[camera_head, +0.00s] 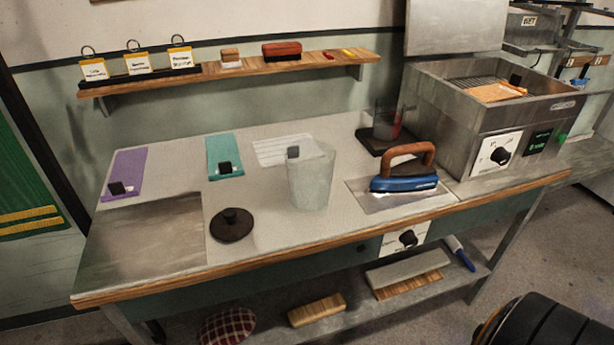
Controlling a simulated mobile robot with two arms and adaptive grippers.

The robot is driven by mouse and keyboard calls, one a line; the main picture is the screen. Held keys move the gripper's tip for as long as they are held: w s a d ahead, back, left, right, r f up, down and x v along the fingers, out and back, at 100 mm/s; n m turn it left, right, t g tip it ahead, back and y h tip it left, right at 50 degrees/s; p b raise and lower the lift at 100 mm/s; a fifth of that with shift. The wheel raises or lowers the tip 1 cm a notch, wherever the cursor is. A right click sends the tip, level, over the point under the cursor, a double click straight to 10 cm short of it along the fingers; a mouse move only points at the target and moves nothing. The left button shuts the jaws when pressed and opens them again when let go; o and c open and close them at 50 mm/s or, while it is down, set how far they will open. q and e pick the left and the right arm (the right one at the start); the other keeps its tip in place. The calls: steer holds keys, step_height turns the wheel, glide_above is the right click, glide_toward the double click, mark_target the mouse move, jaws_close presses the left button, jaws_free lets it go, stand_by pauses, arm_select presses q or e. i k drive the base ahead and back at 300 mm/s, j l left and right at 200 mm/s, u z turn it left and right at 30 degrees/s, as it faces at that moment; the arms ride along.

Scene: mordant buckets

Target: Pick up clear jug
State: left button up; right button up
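A clear jug (310,178), translucent and slightly frosted, stands upright on the grey worktop near its middle. Its top looks open and it looks empty. Neither of my grippers is in view.
A blue iron (404,174) with a wooden handle sits on a plate right of the jug. A dark round lid-like disc (232,225) lies to its left. A steel unit (476,112) fills the right end. A shelf (232,72) runs along the wall. The worktop before the jug is clear.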

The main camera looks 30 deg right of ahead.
mark_target(310, 163)
steer(key=l+z, duration=0.1)
steer(key=z, duration=1.45)
